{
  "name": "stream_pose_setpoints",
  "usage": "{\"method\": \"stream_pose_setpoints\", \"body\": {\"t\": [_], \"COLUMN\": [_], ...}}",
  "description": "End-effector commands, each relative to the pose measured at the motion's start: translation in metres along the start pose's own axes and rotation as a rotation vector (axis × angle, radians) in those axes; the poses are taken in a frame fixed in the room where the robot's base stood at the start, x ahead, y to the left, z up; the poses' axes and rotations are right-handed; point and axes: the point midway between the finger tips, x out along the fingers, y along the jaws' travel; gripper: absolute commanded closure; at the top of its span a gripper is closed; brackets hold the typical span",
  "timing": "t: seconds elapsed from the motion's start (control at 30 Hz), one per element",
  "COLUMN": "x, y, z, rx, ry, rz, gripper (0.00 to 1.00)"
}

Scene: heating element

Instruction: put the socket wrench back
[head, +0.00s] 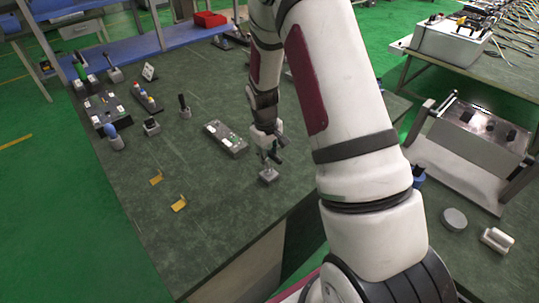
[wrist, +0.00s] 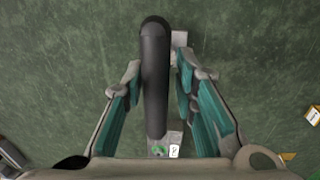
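A long black handle (wrist: 155,80), apparently the socket wrench, lies between the fingers of my gripper (wrist: 160,68) in the wrist view. The fingers have teal inner pads and stand either side of the handle, with narrow gaps showing, so they look open around it. A small grey block (wrist: 178,140) with a green and a white mark shows at the handle's near end. In the head view my gripper (head: 270,155) points down just above a grey block (head: 268,176) near the table's right edge. The wrench is mostly hidden there.
On the green table (head: 225,220) a grey box (head: 226,138) stands left of my gripper. Two yellow brackets (head: 179,204) lie nearer. Tool holders (head: 103,112) and small stands fill the far left. A machine (head: 478,135) stands right.

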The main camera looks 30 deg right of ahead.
Motion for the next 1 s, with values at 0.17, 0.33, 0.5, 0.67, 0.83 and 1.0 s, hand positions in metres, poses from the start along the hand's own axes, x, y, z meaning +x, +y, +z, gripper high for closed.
{"method": "stream_pose_setpoints", "body": {"t": [0.17, 0.33, 0.5, 0.67, 0.83, 1.0], "x": [0.0, -0.001, -0.014, -0.041, -0.075, -0.102], "y": [0.0, 0.0, 0.001, 0.001, 0.001, 0.001], "z": [0.0, 0.0, -0.002, -0.002, -0.002, -0.001], "rx": [0.0, 0.0, 0.0, 0.0, 0.0, 0.0], "ry": [0.0, 0.001, 0.003, 0.006, 0.005, 0.004], "rz": [0.0, 0.0, 0.001, 0.002, 0.002, 0.001], "gripper": [0.61, 0.61, 0.61, 0.61, 0.61, 0.61]}}
